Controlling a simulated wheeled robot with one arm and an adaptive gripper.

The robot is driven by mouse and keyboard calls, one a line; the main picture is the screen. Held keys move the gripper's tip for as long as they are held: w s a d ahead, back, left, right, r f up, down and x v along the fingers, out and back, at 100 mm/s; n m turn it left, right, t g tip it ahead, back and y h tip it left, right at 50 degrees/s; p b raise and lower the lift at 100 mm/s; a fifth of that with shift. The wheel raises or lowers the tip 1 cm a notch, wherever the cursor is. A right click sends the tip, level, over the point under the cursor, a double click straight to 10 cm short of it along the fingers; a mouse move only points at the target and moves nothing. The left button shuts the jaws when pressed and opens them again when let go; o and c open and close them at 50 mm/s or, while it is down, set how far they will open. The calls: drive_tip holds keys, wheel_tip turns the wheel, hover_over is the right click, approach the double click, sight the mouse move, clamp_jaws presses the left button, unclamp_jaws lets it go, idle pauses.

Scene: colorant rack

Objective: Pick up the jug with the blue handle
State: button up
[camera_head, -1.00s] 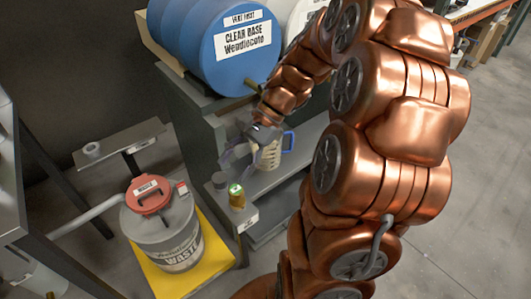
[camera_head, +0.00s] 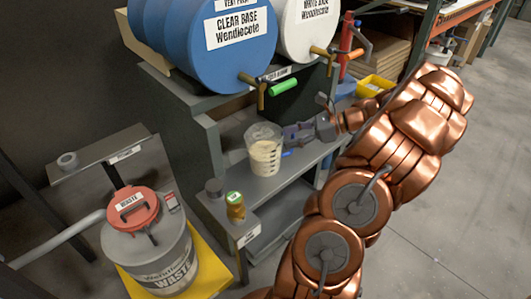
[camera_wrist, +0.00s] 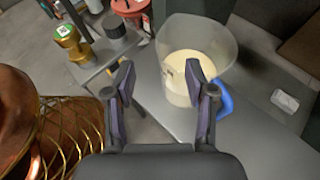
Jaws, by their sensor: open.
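The jug (camera_head: 264,158) is clear, holds a cream-coloured liquid and stands upright on the grey shelf (camera_head: 232,131) below the drums. In the wrist view the jug (camera_wrist: 200,45) is ahead, and its blue handle (camera_wrist: 223,100) sticks out toward me on the right. In the head view my gripper (camera_head: 287,137) is at the jug's right side and hides most of the handle. In the wrist view my gripper (camera_wrist: 160,79) is open with nothing between its fingers. The right finger overlaps the jug, with the handle just outside it; contact cannot be told.
The red-lidded waste drum (camera_head: 155,249) is farther left.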

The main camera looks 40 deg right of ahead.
sight(256, 146)
drive_tip(key=x, duration=0.3)
drive_tip(key=b+x, duration=0.1)
drive_tip(key=x, duration=0.5)
drive_tip(key=shift+w+d+f+b, duration=0.1)
drive_tip(key=shift+w+f+b, duration=0.25)
drive_tip(key=shift+w+a+f, duration=0.15)
drive_tip(key=shift+w+a, duration=0.2)
drive_tip(key=shift+c, duration=0.2)
clamp_jaws()
